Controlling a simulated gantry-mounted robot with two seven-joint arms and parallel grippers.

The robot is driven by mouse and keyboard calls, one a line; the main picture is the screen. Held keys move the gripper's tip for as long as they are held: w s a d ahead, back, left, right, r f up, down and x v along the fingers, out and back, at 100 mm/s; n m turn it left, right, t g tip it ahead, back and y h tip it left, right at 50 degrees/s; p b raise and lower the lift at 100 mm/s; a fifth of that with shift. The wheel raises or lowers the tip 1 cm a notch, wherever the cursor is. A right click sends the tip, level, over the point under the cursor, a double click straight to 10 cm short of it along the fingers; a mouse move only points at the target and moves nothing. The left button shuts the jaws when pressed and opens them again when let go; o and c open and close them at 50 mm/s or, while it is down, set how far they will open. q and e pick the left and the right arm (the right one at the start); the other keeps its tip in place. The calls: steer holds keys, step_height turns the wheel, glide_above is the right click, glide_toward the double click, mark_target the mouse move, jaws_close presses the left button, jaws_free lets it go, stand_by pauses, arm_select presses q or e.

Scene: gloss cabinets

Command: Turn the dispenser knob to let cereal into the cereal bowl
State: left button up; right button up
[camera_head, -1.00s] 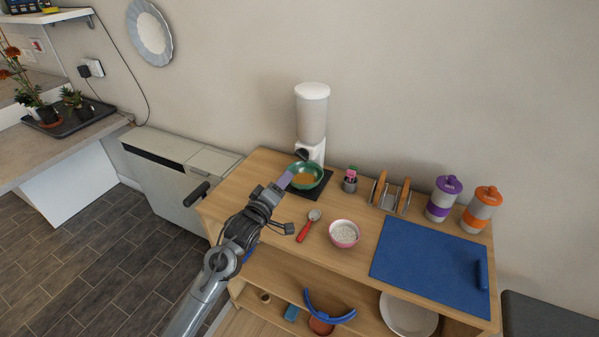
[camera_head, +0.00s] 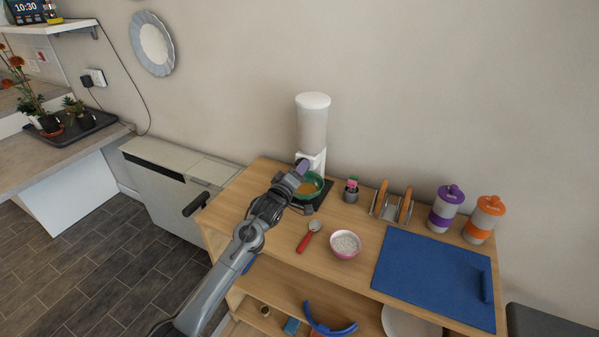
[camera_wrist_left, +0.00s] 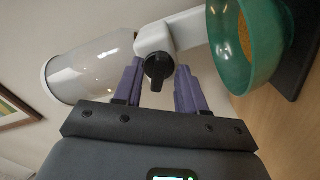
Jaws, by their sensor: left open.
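The cereal dispenser (camera_head: 312,125) stands against the wall at the back of the wooden counter, with a clear hopper and white base. Its black knob (camera_wrist_left: 158,68) shows in the left wrist view, between and just beyond the purple fingertips of my open left gripper (camera_wrist_left: 157,85). I cannot tell whether the fingers touch it. In the head view my left gripper (camera_head: 299,170) is in front of the dispenser and hides the knob. The green cereal bowl (camera_head: 313,190) sits under the spout with orange-brown contents; it also shows in the left wrist view (camera_wrist_left: 232,50). My right gripper is out of view.
A pink bowl of white contents (camera_head: 345,244) and a red-handled spoon (camera_head: 308,236) lie in front. A small grey pot (camera_head: 351,190), toast rack (camera_head: 390,205), purple-lidded canister (camera_head: 445,208), orange-lidded canister (camera_head: 483,220) and blue mat (camera_head: 430,275) are to the right.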

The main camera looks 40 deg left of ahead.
arm_select(q)
jaws_close()
